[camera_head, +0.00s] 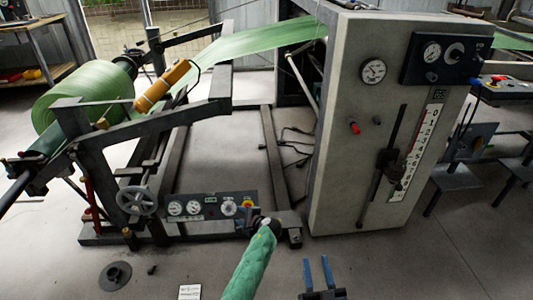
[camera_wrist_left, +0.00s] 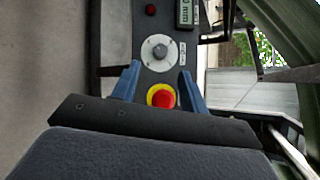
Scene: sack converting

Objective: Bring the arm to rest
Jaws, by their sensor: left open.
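My left arm, in a green sleeve, reaches up from the bottom of the head view to the control panel (camera_head: 190,207). My left gripper (camera_head: 257,221) is at the panel's right end, beside the red button with a yellow ring (camera_head: 247,202). In the left wrist view the blue fingers of my left gripper (camera_wrist_left: 157,72) are apart with nothing held. The red button (camera_wrist_left: 164,98) and a silver knob (camera_wrist_left: 160,48) show between and beyond them; contact cannot be told. My right gripper (camera_head: 318,262) is at the bottom of the head view, its blue fingers apart and empty.
A green roll (camera_head: 85,95) sits on the dark unwind frame (camera_head: 150,126), feeding a green web (camera_head: 255,42) into the grey machine cabinet (camera_head: 350,185). A handwheel (camera_head: 136,200) is left of the panel. A dark disc (camera_head: 115,275) lies on the floor. Floor right of the cabinet is partly clear.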

